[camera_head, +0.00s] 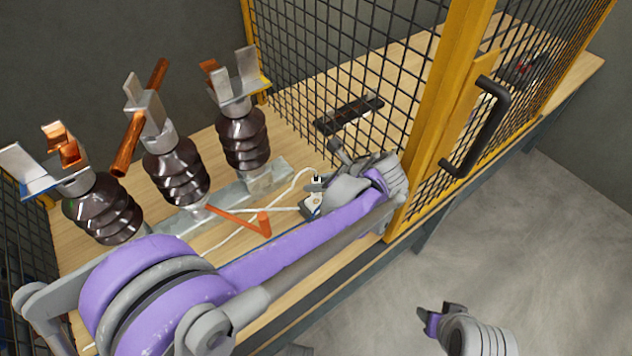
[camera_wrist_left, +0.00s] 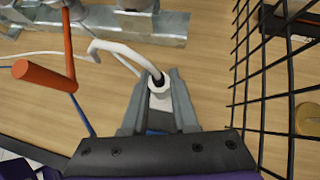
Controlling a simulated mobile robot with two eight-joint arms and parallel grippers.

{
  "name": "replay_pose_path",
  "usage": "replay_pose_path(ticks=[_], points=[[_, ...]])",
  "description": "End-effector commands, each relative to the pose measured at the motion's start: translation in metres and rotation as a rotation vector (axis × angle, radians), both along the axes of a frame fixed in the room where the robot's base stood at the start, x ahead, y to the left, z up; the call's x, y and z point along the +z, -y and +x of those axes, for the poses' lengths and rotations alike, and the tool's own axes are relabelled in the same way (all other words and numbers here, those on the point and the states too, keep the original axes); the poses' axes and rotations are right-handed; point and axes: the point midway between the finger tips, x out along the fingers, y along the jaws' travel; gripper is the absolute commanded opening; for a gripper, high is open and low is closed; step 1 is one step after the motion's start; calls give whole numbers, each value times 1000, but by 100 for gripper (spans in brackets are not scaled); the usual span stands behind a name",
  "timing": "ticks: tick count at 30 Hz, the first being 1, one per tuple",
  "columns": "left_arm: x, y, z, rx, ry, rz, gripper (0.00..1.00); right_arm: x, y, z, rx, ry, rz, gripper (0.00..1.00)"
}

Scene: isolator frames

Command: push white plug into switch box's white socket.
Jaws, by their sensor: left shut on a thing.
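My left gripper (camera_wrist_left: 160,101) is shut on the white plug (camera_wrist_left: 161,84), whose white cable bends away to the upper left in the left wrist view. In the head view the left gripper (camera_head: 316,187) is at the front of the wooden bench, with the plug's dark cable end (camera_head: 316,179) showing at its fingertips.
Several dark ribbed insulators (camera_head: 245,138) stand on a metal rail (camera_head: 185,222). An orange rod (camera_head: 240,219) lies near the cable. A yellow-framed mesh door (camera_head: 438,120) with a black handle (camera_head: 487,125) stands close right of the left gripper. A black handle-like part (camera_head: 349,114) is behind the mesh.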

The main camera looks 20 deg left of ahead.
Motion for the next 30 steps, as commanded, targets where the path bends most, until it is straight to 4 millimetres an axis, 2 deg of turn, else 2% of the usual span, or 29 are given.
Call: replay_pose_path(ticks=[13,30], points=[[-1,0,0,0,0,0,0,-1,0,0,0,0,0,50],[-15,0,0,0,0,0,0,-11,0,0,0,-4,0,50]])
